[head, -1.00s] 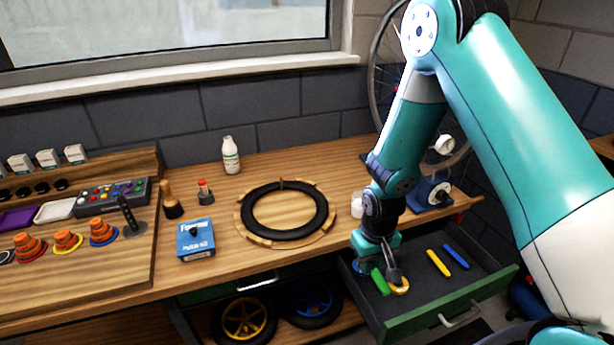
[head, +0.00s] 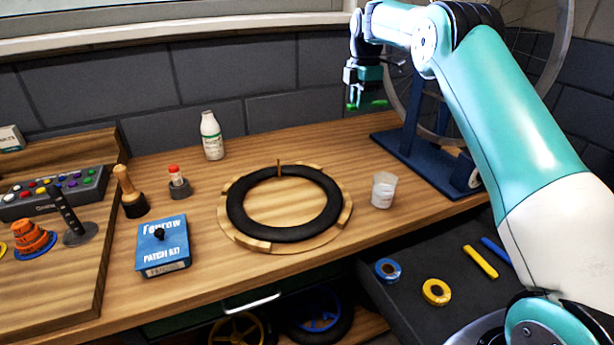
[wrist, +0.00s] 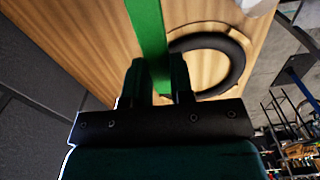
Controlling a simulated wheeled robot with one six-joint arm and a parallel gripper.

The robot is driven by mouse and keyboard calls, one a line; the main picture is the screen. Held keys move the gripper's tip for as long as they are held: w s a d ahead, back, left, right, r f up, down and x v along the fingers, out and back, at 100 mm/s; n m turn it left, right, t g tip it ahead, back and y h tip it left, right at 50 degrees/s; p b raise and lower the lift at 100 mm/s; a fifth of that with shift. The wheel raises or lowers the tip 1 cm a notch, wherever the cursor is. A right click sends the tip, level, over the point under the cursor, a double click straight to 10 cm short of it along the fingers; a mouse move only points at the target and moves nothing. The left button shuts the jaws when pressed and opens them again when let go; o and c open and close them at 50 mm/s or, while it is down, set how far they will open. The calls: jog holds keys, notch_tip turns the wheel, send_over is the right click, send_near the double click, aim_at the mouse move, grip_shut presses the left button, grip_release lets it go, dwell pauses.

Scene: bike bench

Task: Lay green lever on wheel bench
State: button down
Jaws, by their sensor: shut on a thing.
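My gripper (head: 367,104) is raised above the back right part of the wooden bench (head: 330,150), left of the blue wheel stand. It is shut on the green lever (head: 378,104), which shows as a small green piece at the jaws in the head view. In the wrist view the green lever (wrist: 148,35) is a long flat strip running up between the two fingers (wrist: 158,82). The bench lies below it, apart from it.
A black tyre on a wooden ring (head: 232,222) lies mid-bench. A white cup (head: 383,190), white bottle (head: 211,136) and blue patch kit box (head: 162,252) stand around it. The blue wheel stand (head: 415,165) is at right. The open drawer holds a yellow lever (head: 480,262), blue lever and two tape rolls.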

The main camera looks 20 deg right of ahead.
aim_at(355, 169)
jog(key=shift+w+d+r+n, duration=0.2)
jog(key=shift+d+n, duration=0.05)
jog(key=shift+n, duration=0.05)
jog(key=shift+f, duration=0.25)
notch_tip(355, 169, down, 19)
jog(key=shift+d+r+p, duration=0.1)
jog(key=shift+p, duration=0.25)
jog(key=c, duration=1)
grip_release()
